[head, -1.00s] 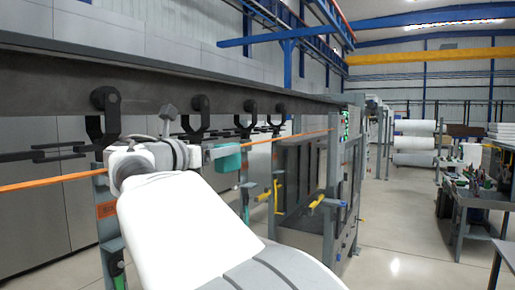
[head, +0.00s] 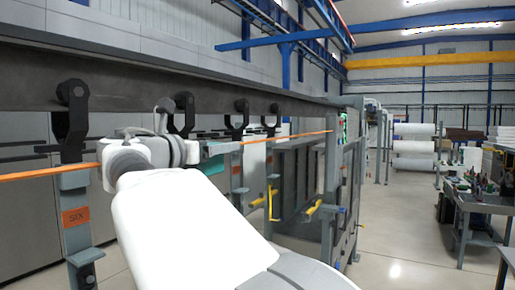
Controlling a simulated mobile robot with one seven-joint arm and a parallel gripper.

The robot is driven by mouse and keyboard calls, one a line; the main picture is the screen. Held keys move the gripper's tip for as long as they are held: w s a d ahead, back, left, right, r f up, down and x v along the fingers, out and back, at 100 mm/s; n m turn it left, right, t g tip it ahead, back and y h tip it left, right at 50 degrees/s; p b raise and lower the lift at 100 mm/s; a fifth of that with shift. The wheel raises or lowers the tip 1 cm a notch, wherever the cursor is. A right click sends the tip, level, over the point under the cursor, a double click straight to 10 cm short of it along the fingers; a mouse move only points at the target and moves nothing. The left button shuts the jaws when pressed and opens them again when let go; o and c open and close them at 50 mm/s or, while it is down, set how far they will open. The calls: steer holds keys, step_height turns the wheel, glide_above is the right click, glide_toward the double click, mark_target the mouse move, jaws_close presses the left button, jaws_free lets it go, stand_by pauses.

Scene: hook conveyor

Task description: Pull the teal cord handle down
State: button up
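An orange cord (head: 48,175) runs along the line below the rail. The teal handle (head: 211,163) is on it, partly hidden behind the end of my arm. My white and grey arm reaches up from the bottom of the head view. My gripper (head: 214,150) is at the arm's far end, close to the teal handle in the picture. Its fingers are mostly hidden, so I cannot tell whether it is open or touches the handle.
Several black hooks (head: 70,122) hang from the dark overhead rail (head: 140,88). A grey post with an orange sign (head: 76,217) stands at left. A grey machine frame (head: 340,190) with yellow handles stands beyond. Open floor (head: 400,240) lies at right, before a workbench (head: 482,203).

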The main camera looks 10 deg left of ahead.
steer(key=shift+w, duration=0.1)
stand_by(0.3)
jaws_close()
stand_by(1.3)
